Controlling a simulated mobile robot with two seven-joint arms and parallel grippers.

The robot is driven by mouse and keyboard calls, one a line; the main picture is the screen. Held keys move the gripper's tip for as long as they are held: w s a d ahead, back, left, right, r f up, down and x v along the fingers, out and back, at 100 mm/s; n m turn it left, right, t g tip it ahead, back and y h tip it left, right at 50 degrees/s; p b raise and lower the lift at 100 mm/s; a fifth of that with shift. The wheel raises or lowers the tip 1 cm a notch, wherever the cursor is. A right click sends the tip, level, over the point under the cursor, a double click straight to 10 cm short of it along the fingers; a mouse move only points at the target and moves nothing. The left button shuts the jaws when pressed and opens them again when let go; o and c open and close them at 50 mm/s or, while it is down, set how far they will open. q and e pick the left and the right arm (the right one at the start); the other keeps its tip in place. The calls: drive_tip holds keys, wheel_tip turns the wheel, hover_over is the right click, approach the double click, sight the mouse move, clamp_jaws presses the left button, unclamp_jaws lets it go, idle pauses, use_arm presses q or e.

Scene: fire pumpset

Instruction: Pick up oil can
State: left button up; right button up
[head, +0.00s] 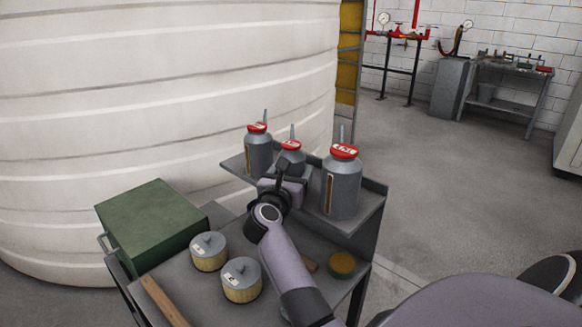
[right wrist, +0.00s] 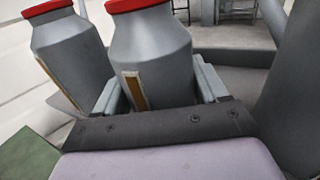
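Three grey oil cans with red collars and thin spouts stand on the cart's raised shelf: a left can (head: 258,153), a middle can (head: 291,160) and a larger right can (head: 342,188). My right gripper (head: 288,178) is at the middle can, hiding its lower part in the head view. In the right wrist view the middle can (right wrist: 152,62) stands upright between the two open fingers of the right gripper (right wrist: 160,92), with a narrow gap at the left finger. The left can (right wrist: 68,50) stands beside it. My left gripper is not in view.
The cart's lower top (head: 228,235) holds a green box (head: 150,222), two lidded tins (head: 209,252) (head: 241,281) and a small round tin (head: 342,265). A large white tank (head: 150,100) stands behind.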

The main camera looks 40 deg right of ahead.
drive_tip(key=c, duration=0.7)
drive_tip(key=shift+o, duration=0.2)
drive_tip(key=shift+r, duration=0.1)
wheel_tip(320, 180, up, 20)
drive_tip(key=shift+p, duration=0.45)
